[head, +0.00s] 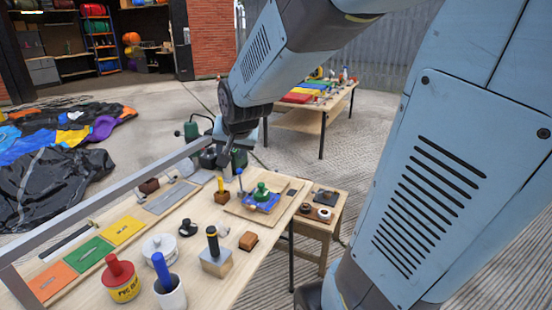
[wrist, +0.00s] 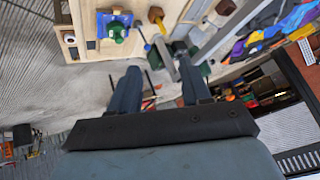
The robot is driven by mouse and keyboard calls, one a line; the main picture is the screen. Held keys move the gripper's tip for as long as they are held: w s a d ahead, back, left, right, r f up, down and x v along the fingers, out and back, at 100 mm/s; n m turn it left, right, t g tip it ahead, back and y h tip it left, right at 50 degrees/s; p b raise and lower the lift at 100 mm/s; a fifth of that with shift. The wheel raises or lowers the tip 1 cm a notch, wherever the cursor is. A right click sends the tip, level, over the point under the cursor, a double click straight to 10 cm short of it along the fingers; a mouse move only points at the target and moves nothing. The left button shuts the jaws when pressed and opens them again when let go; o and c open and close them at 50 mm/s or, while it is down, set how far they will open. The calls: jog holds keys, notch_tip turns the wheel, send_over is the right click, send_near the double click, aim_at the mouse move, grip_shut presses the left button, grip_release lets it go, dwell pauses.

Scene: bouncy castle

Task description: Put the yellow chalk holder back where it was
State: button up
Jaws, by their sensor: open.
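The yellow chalk holder (head: 221,184) looks like a short yellow stick standing upright in a small brown block (head: 222,197) on the long wooden workbench. In the wrist view the yellow stick (wrist: 144,35) shows beyond the fingertips, next to the brown block (wrist: 155,14). My gripper (head: 226,160) is above and behind the holder in the head view, over the bench's far end. In the wrist view my gripper (wrist: 160,68) has its two fingers well apart with nothing held between them. How the stick's lower end sits in the block is hidden.
A metal rail (head: 110,208) runs along the bench's left.

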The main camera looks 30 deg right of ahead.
jog(key=s+d+r+n+g, duration=0.1)
jog(key=s+r+n, duration=0.1)
jog(key=s, duration=0.7)
jog(key=s+d+r+n+g, duration=0.1)
jog(key=s+d+r+n, duration=0.1)
jog(key=s, duration=0.7)
jog(key=shift+s+r+n, duration=0.25)
jog(key=shift+r+n, duration=0.35)
jog(key=shift+d, duration=0.1)
